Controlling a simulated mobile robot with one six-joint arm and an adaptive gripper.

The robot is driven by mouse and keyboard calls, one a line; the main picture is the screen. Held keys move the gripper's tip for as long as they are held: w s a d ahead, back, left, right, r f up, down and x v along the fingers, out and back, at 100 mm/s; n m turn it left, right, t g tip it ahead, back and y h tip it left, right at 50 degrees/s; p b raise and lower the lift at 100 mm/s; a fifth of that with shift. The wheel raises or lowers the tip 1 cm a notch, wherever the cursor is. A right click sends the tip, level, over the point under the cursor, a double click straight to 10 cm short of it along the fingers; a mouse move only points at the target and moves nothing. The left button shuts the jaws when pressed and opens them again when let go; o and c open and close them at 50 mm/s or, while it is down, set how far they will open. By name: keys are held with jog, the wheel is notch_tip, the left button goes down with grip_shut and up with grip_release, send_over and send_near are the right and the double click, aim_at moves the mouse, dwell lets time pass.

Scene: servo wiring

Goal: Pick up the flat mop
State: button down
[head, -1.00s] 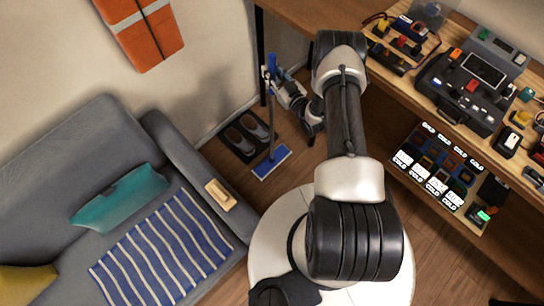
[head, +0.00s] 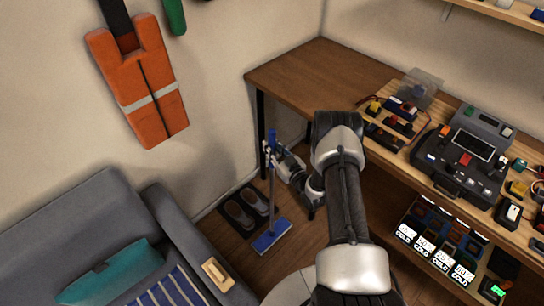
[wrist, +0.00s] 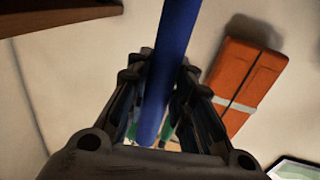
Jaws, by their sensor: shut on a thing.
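The flat mop stands close to upright in the head view. It has a blue top grip, a thin grey pole and a flat blue head (head: 272,236) low down at the floor. I cannot tell whether the head touches the floor. In the wrist view the blue handle (wrist: 178,30) runs between the two dark fingers of my gripper (wrist: 165,78). Parts of the handle are hidden by the fingers.
A dark mat with grey shoes (head: 241,213) lies just left of the mop head. A grey sofa (head: 75,225) stands at the left. The wooden desk (head: 310,75) with electronics is at the right. An orange vest (head: 140,85) hangs on the wall. Some bare floor shows around the mop.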

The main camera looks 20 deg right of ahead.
notch_tip(320, 180, up, 18)
jog(key=p, duration=0.4)
jog(key=c, duration=1.9)
grip_release()
grip_shut()
